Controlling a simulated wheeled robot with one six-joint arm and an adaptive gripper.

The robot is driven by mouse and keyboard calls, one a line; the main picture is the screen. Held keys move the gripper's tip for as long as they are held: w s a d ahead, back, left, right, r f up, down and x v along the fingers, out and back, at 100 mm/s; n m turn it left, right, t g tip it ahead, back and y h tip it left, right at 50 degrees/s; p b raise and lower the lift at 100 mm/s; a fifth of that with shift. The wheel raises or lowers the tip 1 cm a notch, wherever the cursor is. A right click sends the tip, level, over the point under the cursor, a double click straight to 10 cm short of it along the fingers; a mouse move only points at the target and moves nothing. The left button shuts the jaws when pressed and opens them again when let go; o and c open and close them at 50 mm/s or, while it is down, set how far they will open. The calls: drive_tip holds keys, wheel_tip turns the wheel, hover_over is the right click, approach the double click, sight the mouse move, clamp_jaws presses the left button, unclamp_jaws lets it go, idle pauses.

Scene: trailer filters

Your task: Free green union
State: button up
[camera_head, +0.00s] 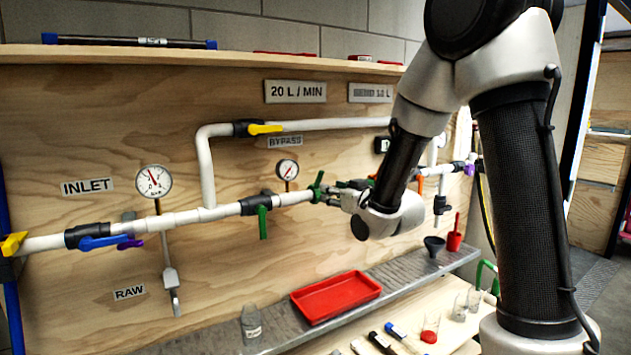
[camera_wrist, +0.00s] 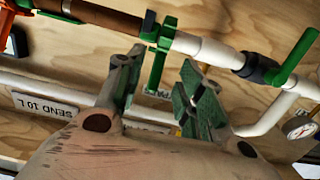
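The green union (camera_wrist: 162,38) is a collar with flat wings on the pipe line, at the top middle of the wrist view. It joins a brown cylinder (camera_wrist: 100,18) on its left to white pipe (camera_wrist: 205,47) on its right. In the head view the union (camera_head: 317,187) shows just left of my gripper (camera_head: 345,195). In the wrist view my gripper (camera_wrist: 160,62) is open, its two green-padded fingers spread apart below the union. The union lies just beyond the fingertips, and I see no clear contact. In the head view my arm hides the pipe to the right.
A valve with a green handle (camera_head: 262,220) sits left of the union, near a pressure gauge (camera_head: 287,170). The bypass pipe (camera_head: 330,124) runs above. A red tray (camera_head: 336,296), a black funnel (camera_head: 434,244) and a red scoop (camera_head: 455,238) rest on the shelf below.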

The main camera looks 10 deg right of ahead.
sight(321, 178)
drive_tip(key=shift+t+y, duration=0.3)
drive_tip(key=shift+t, duration=0.3)
drive_tip(key=w+a, duration=0.1)
drive_tip(key=w, duration=0.1)
drive_tip(key=w+r, duration=0.1)
drive_tip(key=w, duration=0.2)
drive_tip(key=w+a+r, duration=0.1)
drive_tip(key=w, duration=0.1)
drive_tip(key=shift+w+a+r, duration=0.15)
drive_tip(key=shift+w+a, duration=0.15)
drive_tip(key=shift+c, duration=0.3)
clamp_jaws()
